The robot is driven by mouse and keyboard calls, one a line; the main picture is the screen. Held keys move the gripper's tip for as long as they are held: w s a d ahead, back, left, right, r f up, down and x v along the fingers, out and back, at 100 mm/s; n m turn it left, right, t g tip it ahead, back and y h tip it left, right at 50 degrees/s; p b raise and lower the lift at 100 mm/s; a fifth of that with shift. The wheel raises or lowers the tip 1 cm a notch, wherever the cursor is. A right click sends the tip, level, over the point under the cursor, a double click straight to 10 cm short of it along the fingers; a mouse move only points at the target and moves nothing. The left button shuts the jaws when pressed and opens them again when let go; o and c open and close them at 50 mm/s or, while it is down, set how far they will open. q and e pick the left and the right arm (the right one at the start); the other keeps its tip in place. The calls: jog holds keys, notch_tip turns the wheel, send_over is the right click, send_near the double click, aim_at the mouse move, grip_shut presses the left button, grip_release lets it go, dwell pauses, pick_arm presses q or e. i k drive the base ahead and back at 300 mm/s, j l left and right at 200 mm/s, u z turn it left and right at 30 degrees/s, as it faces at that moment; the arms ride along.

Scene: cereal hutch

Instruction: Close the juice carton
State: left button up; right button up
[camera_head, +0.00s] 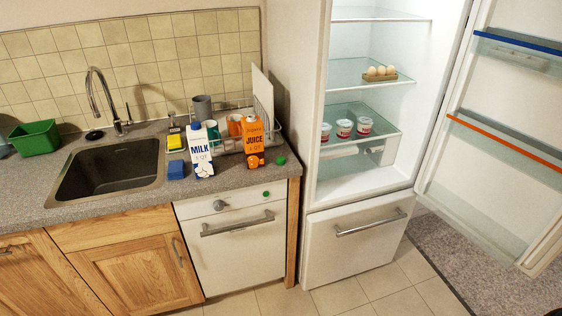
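The orange juice carton (254,146) stands upright on the counter in front of the dish rack, near the counter's right end. A small round green thing (280,160), possibly a cap, lies on the counter just right of the carton. The top of the carton is too small to tell whether a cap is on it. Neither of my grippers shows clearly in the head view.
A milk carton (200,151) stands left of the juice, beside a blue block (176,169). The dish rack (270,115) is behind. The sink (105,170) is left. The fridge (350,190) stands open at right, its door (500,140) swung wide.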

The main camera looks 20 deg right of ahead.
aim_at(251, 125)
jog(key=i+j+z, duration=0.15)
jog(key=j, duration=0.25)
jog(key=i+j+z, duration=0.15)
jog(key=j, duration=0.3)
jog(key=i+j+z, duration=0.15)
jog(key=j, duration=0.3)
jog(key=i+j+z, duration=0.15)
jog(key=j, duration=0.3)
jog(key=i+j+z, duration=0.15)
jog(key=j, duration=0.35)
